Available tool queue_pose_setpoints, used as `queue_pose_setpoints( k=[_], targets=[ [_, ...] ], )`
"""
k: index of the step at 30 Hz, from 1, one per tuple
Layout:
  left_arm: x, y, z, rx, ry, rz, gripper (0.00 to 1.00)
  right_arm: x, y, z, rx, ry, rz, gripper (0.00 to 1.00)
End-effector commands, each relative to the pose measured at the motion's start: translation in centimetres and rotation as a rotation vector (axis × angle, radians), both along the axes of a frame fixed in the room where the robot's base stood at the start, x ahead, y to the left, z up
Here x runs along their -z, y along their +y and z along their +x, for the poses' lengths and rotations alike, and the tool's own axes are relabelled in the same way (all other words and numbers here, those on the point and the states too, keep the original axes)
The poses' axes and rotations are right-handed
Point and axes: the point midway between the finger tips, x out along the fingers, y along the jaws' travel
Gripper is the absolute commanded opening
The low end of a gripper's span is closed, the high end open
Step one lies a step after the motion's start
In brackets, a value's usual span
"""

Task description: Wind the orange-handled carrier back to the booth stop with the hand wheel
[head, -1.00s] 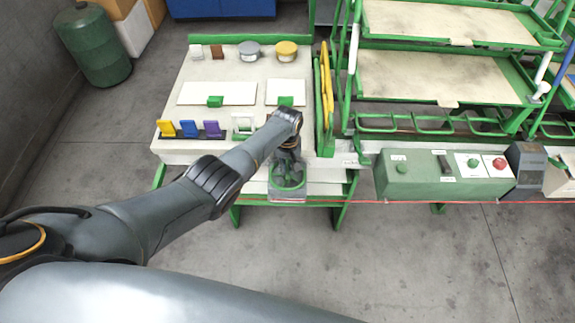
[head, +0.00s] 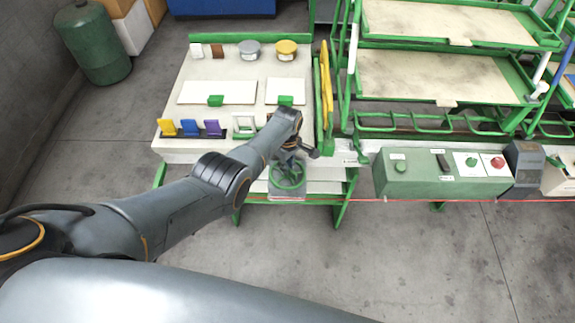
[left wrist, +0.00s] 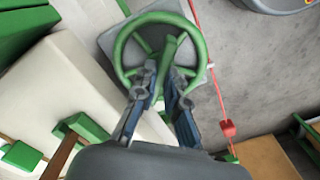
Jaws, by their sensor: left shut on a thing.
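The green hand wheel (head: 288,182) sits on a grey block at the front of the white bench. It also shows at the top of the left wrist view (left wrist: 124,45), with a green grip standing across it. My left gripper (left wrist: 167,78) has its two fingers on either side of this green grip and is shut on it. In the head view my left gripper (head: 290,163) is over the far side of the wheel, partly hidden by its own wrist. I cannot make out the orange-handled carrier or the booth stop with certainty. My right gripper is not in view.
Yellow bars (head: 326,85) stand at the bench's right edge beside a green tray rack (head: 432,77). A green control box (head: 440,178) with buttons is to the right. A red line (head: 420,201) runs along the front. The floor in front is clear.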

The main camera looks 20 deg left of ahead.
Motion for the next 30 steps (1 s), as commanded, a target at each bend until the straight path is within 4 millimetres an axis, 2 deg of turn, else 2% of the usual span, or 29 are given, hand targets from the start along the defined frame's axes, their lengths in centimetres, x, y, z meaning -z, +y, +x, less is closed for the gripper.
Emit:
queue_pose_setpoints(
  k=[20, 21, 24, 30],
  targets=[
    [-0.08, 0.01, 0.09, -0.064, -0.003, 0.001, 0.0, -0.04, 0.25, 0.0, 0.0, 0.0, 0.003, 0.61],
    [-0.09, 0.02, 0.1, -0.064, -0.003, 0.001, 0.15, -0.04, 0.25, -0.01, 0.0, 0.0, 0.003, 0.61],
    [-0.08, 0.01, 0.09, -0.063, -0.003, 0.001, 0.34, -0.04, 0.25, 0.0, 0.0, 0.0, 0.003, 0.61],
    [-0.04, 0.01, 0.05, -0.063, -0.001, 0.0, 0.34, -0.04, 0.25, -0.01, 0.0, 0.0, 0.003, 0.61]
  ],
)
